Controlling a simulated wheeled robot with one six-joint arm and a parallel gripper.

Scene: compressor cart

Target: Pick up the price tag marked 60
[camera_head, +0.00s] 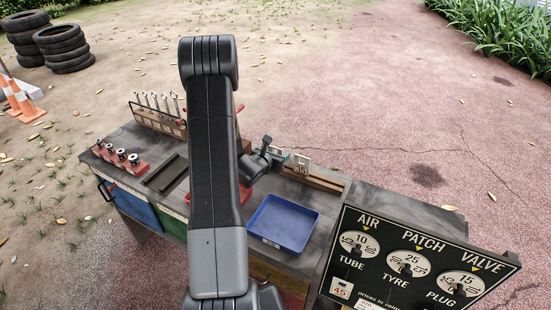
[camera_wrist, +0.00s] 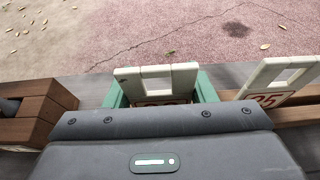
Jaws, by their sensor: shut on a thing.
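My gripper (camera_head: 274,153) is over the back edge of the cart, at the wooden rail. In the wrist view its green fingertips (camera_wrist: 160,98) are shut on a pale price tag (camera_wrist: 157,74) with a square hole near its top. Red marking shows low on this tag, but my gripper hides most of it, so I cannot read the number. I cannot tell whether its foot touches the rail. A second tag (camera_head: 301,164) stands just to the right, apart from my gripper; it also shows in the wrist view (camera_wrist: 268,98), its red number looking like 25 or 35.
The wooden rail (camera_head: 322,182) runs along the back edge. A blue tray (camera_head: 290,212) sits in front. A black price board (camera_head: 385,232) stands at the right, with a tag marked 45 (camera_head: 341,288) on it. A tool rack (camera_head: 158,119) stands at the back left.

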